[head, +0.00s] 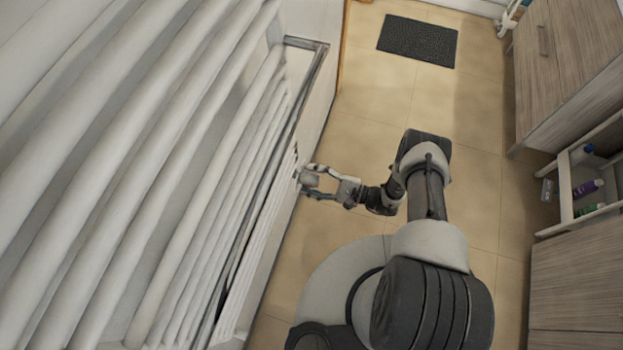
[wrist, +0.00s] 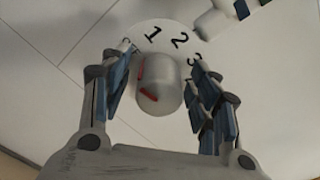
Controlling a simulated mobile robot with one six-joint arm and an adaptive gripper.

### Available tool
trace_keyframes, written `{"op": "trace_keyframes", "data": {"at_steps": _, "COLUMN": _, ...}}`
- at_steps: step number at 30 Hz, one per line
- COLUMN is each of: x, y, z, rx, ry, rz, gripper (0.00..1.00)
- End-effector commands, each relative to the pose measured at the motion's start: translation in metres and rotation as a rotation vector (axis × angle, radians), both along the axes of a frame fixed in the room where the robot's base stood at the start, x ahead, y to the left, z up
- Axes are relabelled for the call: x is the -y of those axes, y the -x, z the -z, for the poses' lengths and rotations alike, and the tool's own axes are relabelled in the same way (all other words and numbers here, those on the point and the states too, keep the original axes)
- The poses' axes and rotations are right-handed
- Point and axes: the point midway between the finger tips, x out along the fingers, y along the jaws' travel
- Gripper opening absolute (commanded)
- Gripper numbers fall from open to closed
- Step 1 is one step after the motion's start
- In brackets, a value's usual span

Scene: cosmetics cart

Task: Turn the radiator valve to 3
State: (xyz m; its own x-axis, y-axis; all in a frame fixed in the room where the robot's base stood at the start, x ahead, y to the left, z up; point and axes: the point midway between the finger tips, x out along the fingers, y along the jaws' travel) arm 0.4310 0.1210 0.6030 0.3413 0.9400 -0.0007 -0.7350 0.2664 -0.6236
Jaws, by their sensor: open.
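The radiator valve knob (wrist: 160,88) is a pale rounded cap with red marks on its left side in the wrist view. Behind it is a white round dial (wrist: 166,30) with black 1, 2 and 3 running from top to right. The red marks lie left of the 1, not at the 3. My gripper (wrist: 164,68) is open, with one finger on each side of the knob. A gap shows left of the knob; whether the right finger touches it I cannot tell. In the head view my gripper (head: 306,180) is at the white ribbed radiator's side, where the knob is hard to make out.
White ribbed bars (head: 200,160) fill the left of the head view. Wooden cabinets (head: 570,65) and an open shelf with bottles (head: 588,188) stand at the right. A dark mat (head: 418,40) lies on the tiled floor, which is clear between.

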Motion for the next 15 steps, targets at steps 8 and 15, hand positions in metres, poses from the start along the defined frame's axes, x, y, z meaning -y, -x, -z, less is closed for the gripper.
{"op": "trace_keyframes", "data": {"at_steps": 8, "x": -0.0019, "y": -0.0009, "z": -0.0003, "rx": 0.000, "ry": -0.001, "rz": 0.001, "gripper": 0.56}}
{"op": "trace_keyframes", "data": {"at_steps": 15, "x": -0.0017, "y": -0.0009, "z": -0.0002, "rx": 0.000, "ry": 0.000, "rz": 0.000, "gripper": 0.41}}
